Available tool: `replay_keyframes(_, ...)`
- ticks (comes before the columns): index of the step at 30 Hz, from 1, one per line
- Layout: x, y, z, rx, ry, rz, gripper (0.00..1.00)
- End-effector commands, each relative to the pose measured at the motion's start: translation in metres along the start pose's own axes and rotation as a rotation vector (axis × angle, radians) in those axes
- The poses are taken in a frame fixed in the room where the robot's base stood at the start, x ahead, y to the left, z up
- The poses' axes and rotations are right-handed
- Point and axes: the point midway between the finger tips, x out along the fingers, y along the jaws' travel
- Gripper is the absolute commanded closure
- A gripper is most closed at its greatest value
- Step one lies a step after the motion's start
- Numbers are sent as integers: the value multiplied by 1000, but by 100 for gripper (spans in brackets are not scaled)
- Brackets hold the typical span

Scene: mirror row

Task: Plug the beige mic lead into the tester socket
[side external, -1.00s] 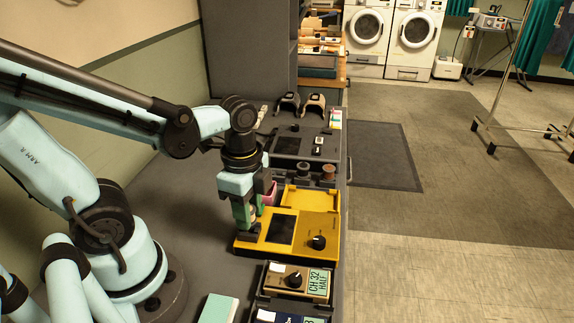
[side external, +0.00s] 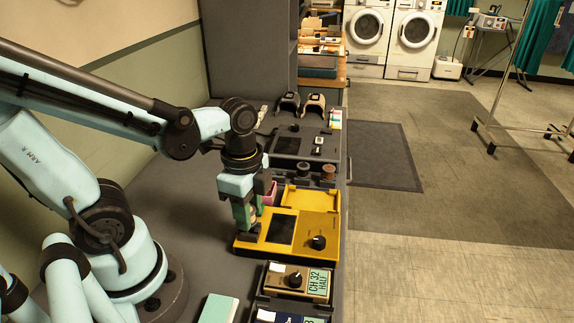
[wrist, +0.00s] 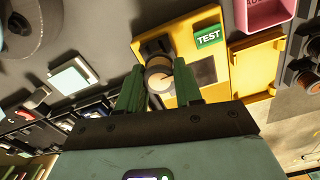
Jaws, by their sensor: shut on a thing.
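The yellow tester (side external: 318,225) lies on the bench, with a dark screen and a black knob. In the wrist view the tester (wrist: 201,38) carries a green TEST label. My gripper (side external: 246,226) is over the tester's near left end, pointing down. In the wrist view the green fingers of my gripper (wrist: 159,88) are shut on the beige mic lead's plug (wrist: 158,76). A dark round fitting, seemingly the tester socket (wrist: 155,46), shows just beyond the plug. I cannot tell whether the plug is in it. The fingers hide the plug in the side view.
A pink bin (side external: 270,194) stands just behind the gripper. A brown box marked CH 32 HALF (side external: 302,280) sits in front of the tester. Dark spools (side external: 329,172) and a dark panel stand farther back. Open floor lies right of the bench.

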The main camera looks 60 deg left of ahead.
Motion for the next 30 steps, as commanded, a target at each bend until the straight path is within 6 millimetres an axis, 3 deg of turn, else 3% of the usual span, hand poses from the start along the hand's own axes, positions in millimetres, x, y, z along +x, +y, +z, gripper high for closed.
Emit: replay_keyframes(30, 14, 0, 0, 0, 0, 0, 94)
